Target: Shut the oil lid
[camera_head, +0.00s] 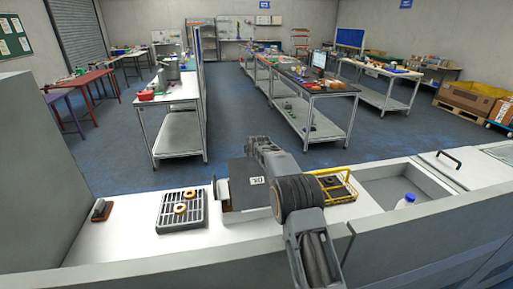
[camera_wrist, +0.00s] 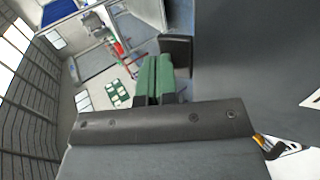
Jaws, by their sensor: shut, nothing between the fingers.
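The oil lid (camera_head: 246,178) is a dark grey panel with a small white label, standing raised at the back of a white-walled opening in the counter, left of my arm. In the wrist view, a large dark grey surface that looks like the lid (camera_wrist: 245,55) fills the right side, with a white label at its edge. My gripper's green fingers (camera_wrist: 158,68) are together with nothing between them, just left of that surface. I cannot tell whether they touch it. In the head view my arm hides the fingers and part of the lid's right side.
A yellow wire basket (camera_head: 338,188) stands right of my arm. Further right are a sink (camera_head: 395,187) and a white bottle with a blue cap (camera_head: 406,201). A small dark object (camera_head: 101,210) lies far left.

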